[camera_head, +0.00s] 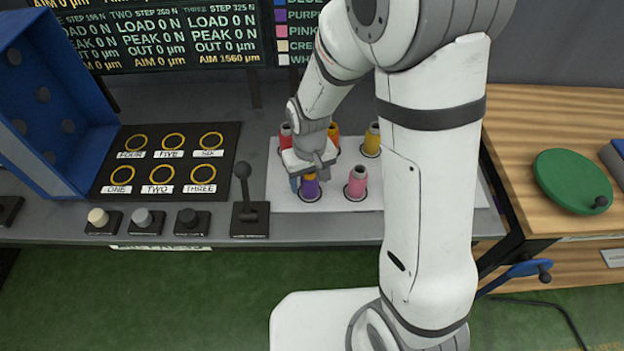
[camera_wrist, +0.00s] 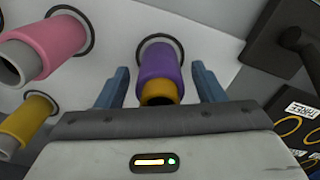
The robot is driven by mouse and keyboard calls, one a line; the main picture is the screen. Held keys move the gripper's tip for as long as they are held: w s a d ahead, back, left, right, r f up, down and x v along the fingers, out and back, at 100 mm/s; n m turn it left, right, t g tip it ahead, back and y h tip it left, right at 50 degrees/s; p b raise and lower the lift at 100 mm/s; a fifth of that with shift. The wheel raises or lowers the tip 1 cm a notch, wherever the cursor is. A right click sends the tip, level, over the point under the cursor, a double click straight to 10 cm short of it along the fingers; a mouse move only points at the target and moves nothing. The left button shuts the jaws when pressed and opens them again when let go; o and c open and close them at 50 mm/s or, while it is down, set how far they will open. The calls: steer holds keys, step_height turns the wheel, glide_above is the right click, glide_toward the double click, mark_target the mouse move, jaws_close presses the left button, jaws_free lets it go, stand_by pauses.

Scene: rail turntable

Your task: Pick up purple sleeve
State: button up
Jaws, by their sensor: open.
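The purple sleeve (camera_head: 309,188) stands on the white board (camera_head: 284,212), in the front row, with a yellow-orange top inside it. In the wrist view the purple sleeve (camera_wrist: 160,68) sits between the two blue fingers of my gripper (camera_wrist: 161,85), with a gap showing on each side. My gripper (camera_head: 311,180) is open and reaches down over the sleeve in the head view, partly hiding it. The sleeve's base is in a dark ring on the board.
A pink sleeve (camera_head: 356,183) stands close to the right of the purple one. Red (camera_head: 286,136), orange (camera_head: 333,134) and yellow (camera_head: 372,140) sleeves stand behind. A black lever (camera_head: 243,190) rises left of the board. A blue perforated panel (camera_head: 45,110) stands far left.

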steer(key=shift+f, duration=0.35)
steer(key=c, duration=1.3)
steer(key=shift+r, duration=0.1)
